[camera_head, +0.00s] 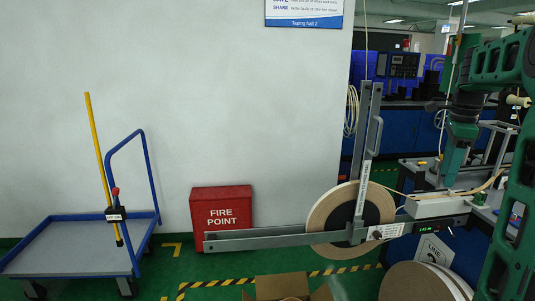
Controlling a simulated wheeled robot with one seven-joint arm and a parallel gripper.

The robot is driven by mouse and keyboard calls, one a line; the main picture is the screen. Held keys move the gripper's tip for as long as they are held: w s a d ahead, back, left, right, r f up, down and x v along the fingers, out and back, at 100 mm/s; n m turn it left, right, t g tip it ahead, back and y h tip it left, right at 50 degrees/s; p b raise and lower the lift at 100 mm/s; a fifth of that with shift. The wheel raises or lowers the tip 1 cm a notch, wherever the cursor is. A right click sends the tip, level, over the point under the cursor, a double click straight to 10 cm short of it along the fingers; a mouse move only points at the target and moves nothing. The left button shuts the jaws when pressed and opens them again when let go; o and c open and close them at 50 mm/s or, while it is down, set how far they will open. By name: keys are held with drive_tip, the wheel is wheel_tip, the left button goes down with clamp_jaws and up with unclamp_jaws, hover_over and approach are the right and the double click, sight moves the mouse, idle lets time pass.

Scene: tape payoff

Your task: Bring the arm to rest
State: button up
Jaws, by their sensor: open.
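My green arm (503,62) comes in from the right edge and bends over the workbench. Its end points down, with my gripper (448,181) low above the white tape unit (436,206) on the bench. The fingers are small and dark here, and nothing shows held between them. A reel of tan tape (328,217) with a dark hub hangs on the grey payoff frame (271,238), left of my gripper. A pale tape strand runs from the reel side toward the unit.
A blue trolley (70,262) with a yellow pole (101,165) stands at the left. A red fire point box (221,206) is by the wall. An open carton (282,288) and large reels (418,283) sit on the floor in front. Green floor between trolley and carton is clear.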

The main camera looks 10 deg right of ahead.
drive_tip(key=s+a+f+n, duration=0.7)
drive_tip(key=s+a+n, duration=0.2)
drive_tip(key=s+a, duration=0.2)
drive_tip(key=s+a+f+n+y, duration=0.1)
drive_tip(key=s+a+f+n, duration=0.6)
drive_tip(key=s+a+n, duration=0.3)
drive_tip(key=s+a, duration=0.1)
drive_tip(key=s, duration=0.3)
drive_tip(key=shift+g, duration=0.3)
drive_tip(key=shift+w+f, duration=0.3)
drive_tip(key=shift+w, duration=0.35)
drive_tip(key=c, duration=0.4)
drive_tip(key=shift+s, duration=0.1)
drive_tip(key=shift+c, duration=0.3)
